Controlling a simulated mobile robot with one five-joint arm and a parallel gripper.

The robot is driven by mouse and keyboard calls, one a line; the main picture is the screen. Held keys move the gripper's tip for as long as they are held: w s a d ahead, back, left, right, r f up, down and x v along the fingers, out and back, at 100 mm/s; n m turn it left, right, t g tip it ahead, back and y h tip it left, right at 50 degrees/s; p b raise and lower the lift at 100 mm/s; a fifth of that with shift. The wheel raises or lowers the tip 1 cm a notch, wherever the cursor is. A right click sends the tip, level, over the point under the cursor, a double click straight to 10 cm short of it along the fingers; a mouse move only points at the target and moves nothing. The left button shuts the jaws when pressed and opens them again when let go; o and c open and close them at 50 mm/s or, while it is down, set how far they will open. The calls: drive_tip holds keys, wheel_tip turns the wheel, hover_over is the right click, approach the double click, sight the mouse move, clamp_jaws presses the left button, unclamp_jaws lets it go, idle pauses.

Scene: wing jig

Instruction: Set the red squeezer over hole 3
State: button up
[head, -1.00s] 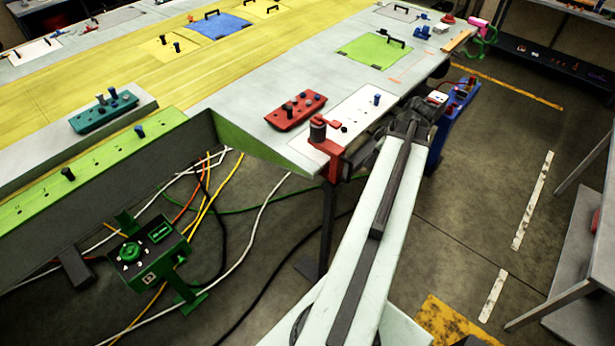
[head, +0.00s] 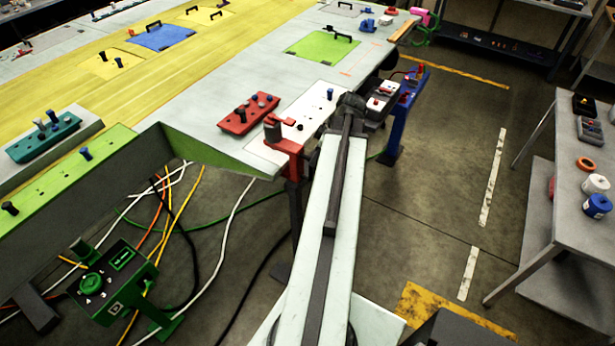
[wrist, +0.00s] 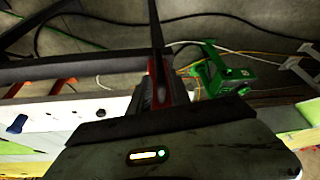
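The red squeezer (head: 285,148), a C-shaped red body with a dark cylinder on top, is upright at the near edge of the wing table, by the white hole strip (head: 318,104). Its upper part reaches over the strip's near end. In the wrist view a red strip of the squeezer (wrist: 181,90) shows beside the dark fingers of my gripper (wrist: 160,85), which appear closed on it. The strip carries a blue peg and dark spots; hole numbers are not readable, so I cannot tell which hole the squeezer is over. My arm partly hides the gripper in the head view.
A red block with pegs (head: 248,114) lies left of the strip. A green control box (head: 112,285) stands low at the left, with cables on the floor. A blue stand (head: 405,112) is right of the arm. A grey bench (head: 575,165) stands at the right; the floor between is clear.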

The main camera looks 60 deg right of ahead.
sight(309, 177)
drive_tip(key=b+x, duration=0.6)
drive_tip(key=x, duration=0.2)
drive_tip(key=shift+s+f, duration=0.1)
drive_tip(key=shift+w+f, duration=0.15)
drive_tip(key=shift+w, duration=0.1)
clamp_jaws()
idle(0.7)
